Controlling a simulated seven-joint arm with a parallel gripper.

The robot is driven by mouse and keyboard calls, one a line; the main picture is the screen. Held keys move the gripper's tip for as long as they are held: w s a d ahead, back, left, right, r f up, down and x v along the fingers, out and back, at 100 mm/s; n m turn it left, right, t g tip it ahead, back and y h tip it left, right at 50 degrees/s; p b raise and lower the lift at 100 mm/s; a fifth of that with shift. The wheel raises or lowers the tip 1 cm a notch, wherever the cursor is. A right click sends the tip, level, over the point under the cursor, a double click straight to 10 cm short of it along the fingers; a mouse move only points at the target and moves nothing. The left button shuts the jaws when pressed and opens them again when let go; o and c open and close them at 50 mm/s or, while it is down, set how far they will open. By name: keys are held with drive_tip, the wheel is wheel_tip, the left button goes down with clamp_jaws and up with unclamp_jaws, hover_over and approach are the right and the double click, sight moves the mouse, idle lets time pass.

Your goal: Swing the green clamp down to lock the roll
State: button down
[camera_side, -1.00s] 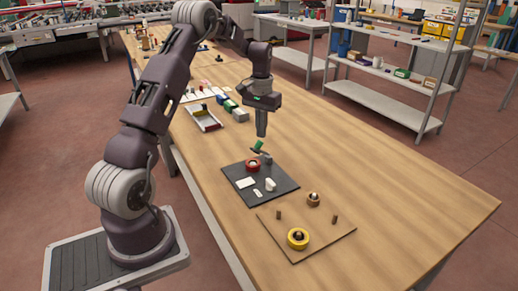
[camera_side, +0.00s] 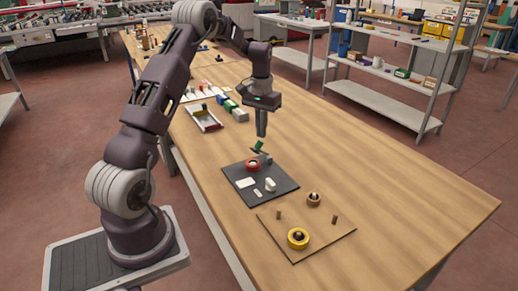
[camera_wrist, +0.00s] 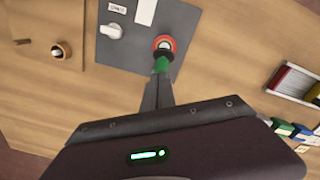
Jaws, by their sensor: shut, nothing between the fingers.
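The green clamp (camera_side: 258,146) stands tilted up at the far edge of the dark plate (camera_side: 285,185), beside the red roll (camera_side: 252,165). My gripper (camera_side: 261,134) is shut and empty, pointing down just above the clamp; I cannot tell whether it touches it. In the wrist view the green clamp (camera_wrist: 161,64) shows just past my fingertips (camera_wrist: 160,76), between them and the red roll (camera_wrist: 164,44). My fingers hide part of the clamp in that view. A grey block (camera_side: 266,159) is beside the clamp.
A white knob (camera_side: 270,184) and white labels are on the dark plate. A tray (camera_side: 205,118) and coloured boxes (camera_side: 230,107) lie behind. The table's right side is clear.

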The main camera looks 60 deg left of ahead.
drive_tip(key=shift+f, duration=0.1)
drive_tip(key=shift+s+f, duration=0.15)
drive_tip(key=shift+f, duration=0.35)
wheel_tip(320, 180, up, 7)
idle(0.6)
